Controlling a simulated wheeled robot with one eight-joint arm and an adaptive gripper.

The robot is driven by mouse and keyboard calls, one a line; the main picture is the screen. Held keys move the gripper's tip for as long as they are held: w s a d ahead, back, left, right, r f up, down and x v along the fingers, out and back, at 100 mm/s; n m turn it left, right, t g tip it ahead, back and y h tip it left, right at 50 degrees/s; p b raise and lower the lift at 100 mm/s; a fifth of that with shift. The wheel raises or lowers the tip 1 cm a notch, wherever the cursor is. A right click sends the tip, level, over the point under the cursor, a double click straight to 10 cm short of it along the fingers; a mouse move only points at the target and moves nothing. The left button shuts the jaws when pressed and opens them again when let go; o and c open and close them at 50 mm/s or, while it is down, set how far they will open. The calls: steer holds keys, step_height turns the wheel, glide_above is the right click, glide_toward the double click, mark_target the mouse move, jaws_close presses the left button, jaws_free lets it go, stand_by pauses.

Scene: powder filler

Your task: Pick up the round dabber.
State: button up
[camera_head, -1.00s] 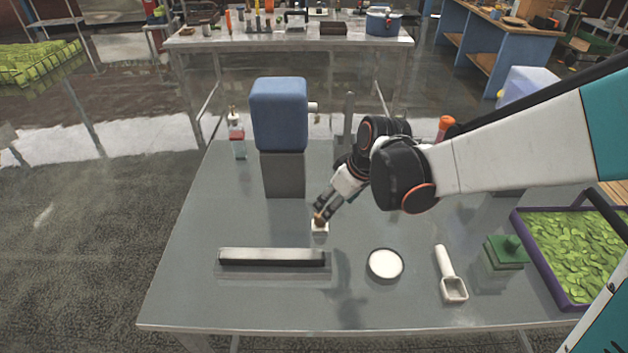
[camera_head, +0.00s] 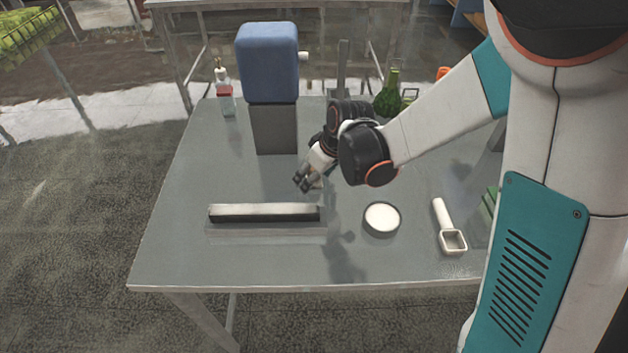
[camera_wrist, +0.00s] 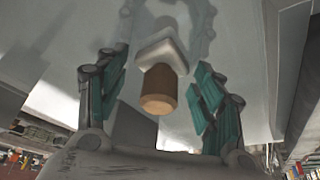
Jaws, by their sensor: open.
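The dabber has a brown cylindrical handle and a pale, block-like pad. In the wrist view the dabber (camera_wrist: 160,88) lies between the fingers of my gripper (camera_wrist: 162,78), with gaps visible on both sides of the handle. The two teal-padded fingers are spread. In the head view my gripper (camera_head: 303,183) is low over the table, right beside the dabber (camera_head: 317,183), which is small and partly hidden by the fingers. I cannot tell there whether they touch.
A long bar (camera_head: 264,213) lies in front of my gripper. A round white-filled dish (camera_head: 382,219) and a white scoop (camera_head: 450,232) are to the right. A blue-topped machine (camera_head: 267,64) stands behind on the grey table (camera_head: 185,262). The table's front left is clear.

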steer(key=c, duration=0.9)
steer(key=shift+r, duration=0.15)
step_height(320, 180, up, 20)
steer(key=p, duration=0.6)
steer(key=shift+s, duration=0.15)
steer(key=o, duration=0.4)
steer(key=shift+c, duration=0.9)
